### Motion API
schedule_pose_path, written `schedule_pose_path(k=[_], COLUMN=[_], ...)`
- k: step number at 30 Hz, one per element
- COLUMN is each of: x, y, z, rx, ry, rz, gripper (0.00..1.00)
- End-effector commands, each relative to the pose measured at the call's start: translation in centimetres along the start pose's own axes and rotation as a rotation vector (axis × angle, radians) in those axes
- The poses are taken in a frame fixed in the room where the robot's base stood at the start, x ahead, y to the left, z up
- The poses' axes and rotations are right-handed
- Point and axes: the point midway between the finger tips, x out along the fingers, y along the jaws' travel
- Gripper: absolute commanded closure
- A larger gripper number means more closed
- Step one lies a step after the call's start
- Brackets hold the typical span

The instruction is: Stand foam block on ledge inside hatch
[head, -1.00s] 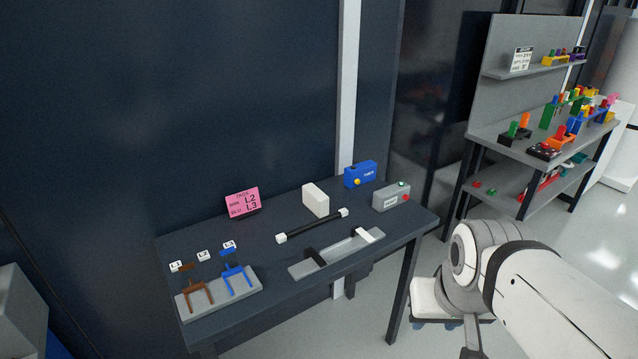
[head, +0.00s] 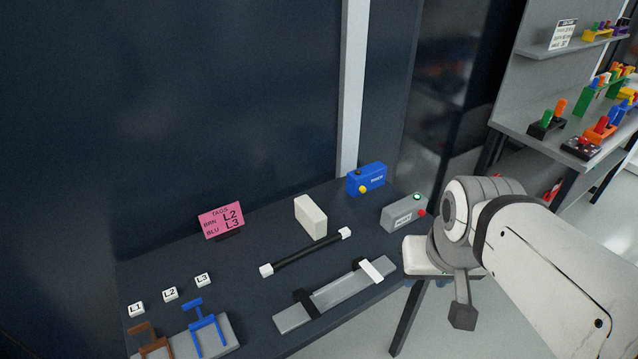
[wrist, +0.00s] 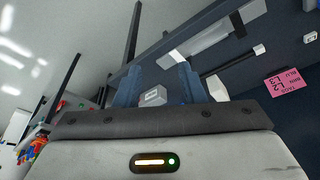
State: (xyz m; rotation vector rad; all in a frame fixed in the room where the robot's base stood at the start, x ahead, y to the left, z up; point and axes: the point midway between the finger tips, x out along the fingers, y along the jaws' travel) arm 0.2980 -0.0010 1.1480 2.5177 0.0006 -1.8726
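The cream foam block (head: 311,217) stands on the dark table (head: 250,275), between the pink tag card and the blue box. In the wrist view the block (wrist: 217,88) is partly hidden behind my right-hand finger. My gripper (wrist: 158,78) has its two blue fingers spread apart with nothing held. The grey box shows beyond the gap between them. In the head view its white body (head: 425,258) is at the table's right edge, right of the block and apart from it; the fingers are hidden there. I cannot make out a hatch or ledge.
A black bar with white ends (head: 306,252) lies before the block. A grey plate with brackets (head: 340,293), a blue box (head: 366,180), a grey button box (head: 402,212), pink card (head: 221,220) and blue stand (head: 205,325) occupy the table. Shelves (head: 545,90) stand at right.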

Motion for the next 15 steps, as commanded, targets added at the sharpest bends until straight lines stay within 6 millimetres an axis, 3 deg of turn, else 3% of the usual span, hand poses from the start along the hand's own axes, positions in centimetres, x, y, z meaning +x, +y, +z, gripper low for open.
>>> schedule_pose_path(k=[3, 8, 11, 15], x=[0.0, 1.1, 3.3, 8.2], y=[0.0, 0.2, -0.1, -0.2], z=[0.0, -1.2, -4.1, -10.1], rx=[0.0, -0.008, -0.042, -0.11], ry=[0.0, 0.027, 0.096, 0.255], rz=[0.0, 0.012, 0.033, 0.059], gripper=[0.62, 0.49, 0.41, 0.34])
